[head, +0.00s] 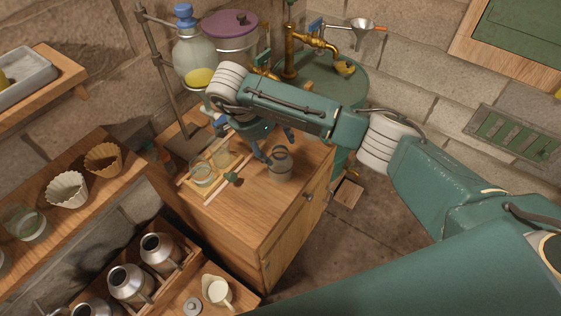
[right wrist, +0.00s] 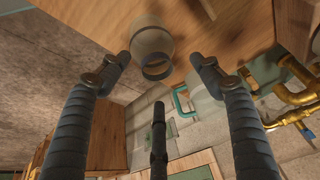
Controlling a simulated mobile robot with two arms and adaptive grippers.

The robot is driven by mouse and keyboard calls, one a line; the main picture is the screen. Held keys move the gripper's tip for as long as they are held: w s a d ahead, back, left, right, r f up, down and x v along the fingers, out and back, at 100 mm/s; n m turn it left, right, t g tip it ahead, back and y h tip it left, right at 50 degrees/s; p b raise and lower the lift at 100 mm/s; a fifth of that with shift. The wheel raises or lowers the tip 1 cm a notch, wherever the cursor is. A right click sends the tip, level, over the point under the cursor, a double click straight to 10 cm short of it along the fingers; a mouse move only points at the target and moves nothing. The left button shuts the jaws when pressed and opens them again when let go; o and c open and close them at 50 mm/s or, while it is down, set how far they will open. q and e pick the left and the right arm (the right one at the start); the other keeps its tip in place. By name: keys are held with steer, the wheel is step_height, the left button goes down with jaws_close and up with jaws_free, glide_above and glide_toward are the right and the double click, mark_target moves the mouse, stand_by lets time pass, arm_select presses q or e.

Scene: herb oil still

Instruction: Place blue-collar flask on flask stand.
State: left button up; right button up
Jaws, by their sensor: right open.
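A small clear glass flask with a dark blue-grey collar (head: 281,170) stands on the wooden cabinet top, near its right side; it looks like the blue-collar flask. It also shows in the right wrist view (right wrist: 151,40), mouth towards the camera. My right gripper (head: 277,147) is open just above and beside this flask. In the wrist view its fingertips (right wrist: 160,60) lie on either side of the flask, with gaps and no clear contact. A low light-wood frame (head: 214,190) on the cabinet's left may be the flask stand; I cannot tell surely. My left gripper is out of view.
Clear glass vessels (head: 203,174) stand at the wooden frame. A large round flask (head: 194,55) hangs on a metal rod stand behind. A brass tap (head: 315,40) and green drum (head: 345,85) are at the back. The cabinet's front top (head: 245,215) is clear.

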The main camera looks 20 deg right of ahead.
mark_target(278, 152)
steer(key=x, duration=0.1)
steer(key=p+x, duration=0.1)
steer(key=x, duration=0.1)
steer(key=shift+s+d+f+p, duration=0.15)
steer(key=shift+s+f+p, duration=0.1)
steer(key=shift+f+p, duration=0.15)
steer(key=shift+w+d+f, duration=0.1)
steer(key=shift+d+f, duration=0.05)
steer(key=shift+f, duration=0.15)
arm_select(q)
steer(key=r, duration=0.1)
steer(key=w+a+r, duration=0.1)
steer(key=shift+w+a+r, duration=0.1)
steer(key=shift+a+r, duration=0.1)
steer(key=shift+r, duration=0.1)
arm_select(e)
steer(key=shift+c, duration=0.2)
steer(key=c, duration=1.6)
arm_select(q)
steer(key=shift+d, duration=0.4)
arm_select(e)
jaws_close()
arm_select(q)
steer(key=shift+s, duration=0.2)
